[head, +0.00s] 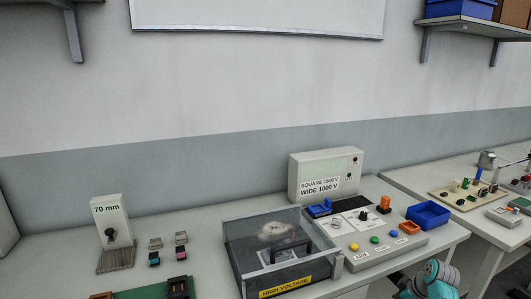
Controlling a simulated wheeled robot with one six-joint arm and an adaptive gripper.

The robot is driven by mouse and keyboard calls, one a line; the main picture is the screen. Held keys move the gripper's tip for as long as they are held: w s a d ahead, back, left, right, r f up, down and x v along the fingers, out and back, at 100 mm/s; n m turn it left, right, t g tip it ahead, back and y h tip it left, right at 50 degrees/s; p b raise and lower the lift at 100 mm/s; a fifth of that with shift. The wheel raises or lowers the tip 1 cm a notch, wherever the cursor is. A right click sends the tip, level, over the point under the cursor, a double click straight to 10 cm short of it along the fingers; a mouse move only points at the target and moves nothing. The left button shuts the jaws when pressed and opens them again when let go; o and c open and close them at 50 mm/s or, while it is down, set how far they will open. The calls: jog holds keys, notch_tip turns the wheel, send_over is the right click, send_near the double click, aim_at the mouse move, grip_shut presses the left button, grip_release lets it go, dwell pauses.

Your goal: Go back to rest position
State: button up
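My arm shows only in part, as grey links with teal joint caps at the bottom right edge of the head view, in front of the bench. My gripper is out of the picture, so its fingers and anything in them are hidden. A clear-lidded high voltage box (275,248) stands on the workbench (205,240), with its lid down and a dark handle on it. A bowl-like pale thing (274,230) shows dimly inside. A control panel (372,240) with coloured buttons sits to its right.
A grey box with a voltage label (326,175) stands behind the panel. A blue bin (428,214) is at the bench's right end. A 70 mm block (111,220) and small connectors (167,247) are at left. A second table (440,180) holds small parts at right.

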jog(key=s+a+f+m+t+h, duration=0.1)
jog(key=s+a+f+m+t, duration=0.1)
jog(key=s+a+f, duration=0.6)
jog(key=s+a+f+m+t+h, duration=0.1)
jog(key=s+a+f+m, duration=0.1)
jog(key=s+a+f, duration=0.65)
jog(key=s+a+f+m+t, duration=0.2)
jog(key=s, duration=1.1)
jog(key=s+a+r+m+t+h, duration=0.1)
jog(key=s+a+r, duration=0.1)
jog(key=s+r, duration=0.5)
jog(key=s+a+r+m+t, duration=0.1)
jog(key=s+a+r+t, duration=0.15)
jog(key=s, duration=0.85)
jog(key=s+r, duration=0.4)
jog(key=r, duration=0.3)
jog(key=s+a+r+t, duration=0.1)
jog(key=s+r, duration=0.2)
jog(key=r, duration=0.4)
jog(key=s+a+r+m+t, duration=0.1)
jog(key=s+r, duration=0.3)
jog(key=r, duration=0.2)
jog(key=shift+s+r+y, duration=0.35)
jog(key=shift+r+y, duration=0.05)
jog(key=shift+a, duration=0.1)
